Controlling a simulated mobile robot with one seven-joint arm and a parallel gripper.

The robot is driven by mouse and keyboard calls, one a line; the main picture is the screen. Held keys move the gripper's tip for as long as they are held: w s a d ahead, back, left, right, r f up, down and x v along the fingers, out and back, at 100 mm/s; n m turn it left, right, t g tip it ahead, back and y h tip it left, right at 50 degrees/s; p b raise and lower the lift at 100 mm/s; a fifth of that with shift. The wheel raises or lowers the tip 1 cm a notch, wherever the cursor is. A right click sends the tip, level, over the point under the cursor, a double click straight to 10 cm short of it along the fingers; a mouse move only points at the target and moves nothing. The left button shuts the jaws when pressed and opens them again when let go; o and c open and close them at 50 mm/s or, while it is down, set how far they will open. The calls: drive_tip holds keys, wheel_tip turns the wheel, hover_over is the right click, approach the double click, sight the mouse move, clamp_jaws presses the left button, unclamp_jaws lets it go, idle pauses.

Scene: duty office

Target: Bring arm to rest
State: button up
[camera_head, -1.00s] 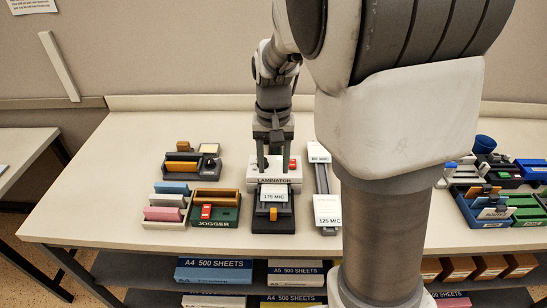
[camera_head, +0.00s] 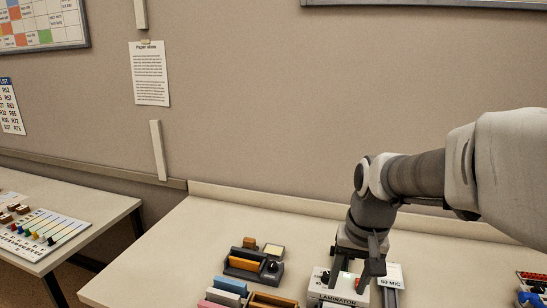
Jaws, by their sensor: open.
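My arm comes in from the right and bends down over the table (camera_head: 215,215). My gripper (camera_head: 352,278) points down at the end of it, just above or in front of the white laminator (camera_head: 338,292). It is open, with nothing seen between its fingers. I cannot tell whether the fingers touch the laminator. The lower part of the laminator is cut off by the bottom edge of the view.
Left of the laminator stand a dark holder (camera_head: 252,264) with an orange block and several coloured blocks (camera_head: 225,290). A "60 MIC" sign (camera_head: 390,278) stands to its right. A side table (camera_head: 50,228) is at left. The table's back left is clear.

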drive_tip(key=s+r+n+t, duration=0.2)
drive_tip(key=s+r+t, duration=0.2)
drive_tip(key=s, duration=0.9)
drive_tip(key=shift+a+r+n+h, duration=0.3)
drive_tip(key=shift+a+r+h, duration=0.1)
drive_tip(key=shift+r, duration=0.25)
idle(6.0)
